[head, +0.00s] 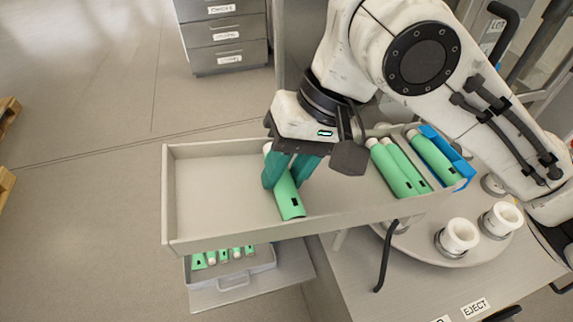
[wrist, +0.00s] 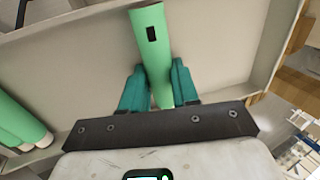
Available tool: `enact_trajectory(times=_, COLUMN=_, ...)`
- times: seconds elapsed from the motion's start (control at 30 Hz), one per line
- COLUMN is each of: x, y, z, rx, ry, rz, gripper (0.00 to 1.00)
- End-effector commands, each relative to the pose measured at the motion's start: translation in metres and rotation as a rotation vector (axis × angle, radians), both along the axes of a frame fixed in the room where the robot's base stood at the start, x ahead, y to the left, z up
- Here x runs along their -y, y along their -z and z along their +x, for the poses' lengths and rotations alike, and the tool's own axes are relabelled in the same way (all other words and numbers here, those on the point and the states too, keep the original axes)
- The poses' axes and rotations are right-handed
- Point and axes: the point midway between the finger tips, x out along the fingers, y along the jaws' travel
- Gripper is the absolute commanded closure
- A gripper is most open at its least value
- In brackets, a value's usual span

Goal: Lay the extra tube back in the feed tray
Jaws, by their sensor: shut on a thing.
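My gripper (head: 286,174) is shut on a green tube (head: 290,204) with a dark square mark. It holds the tube inside the long grey tray (head: 215,172), left of the other tubes. In the wrist view, the teal fingers (wrist: 156,82) lie on both sides of the tube (wrist: 150,45); the tray floor (wrist: 215,40) is behind it. I cannot tell whether the tube touches the floor. Two green tubes (head: 391,168) lie side by side to the right in the same tray. Another green tube (head: 434,158) lies by a blue holder (head: 462,163) at the right end.
White cups (head: 459,235) stand on a round plate (head: 425,251) at right. A drawer cabinet (head: 228,52) is at the back. The long tray's left part is bare.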

Motion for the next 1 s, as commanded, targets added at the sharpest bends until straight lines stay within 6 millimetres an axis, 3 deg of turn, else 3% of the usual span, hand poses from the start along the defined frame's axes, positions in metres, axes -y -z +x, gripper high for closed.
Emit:
enact_trajectory(times=0.33, x=0.0008, y=0.007, z=-0.0014, rx=-0.011, ry=-0.003, rz=-0.012, gripper=0.41)
enact_trajectory(times=1.0, x=0.002, y=0.0089, z=-0.0009, rx=-0.015, ry=0.0, rz=-0.012, gripper=0.41)
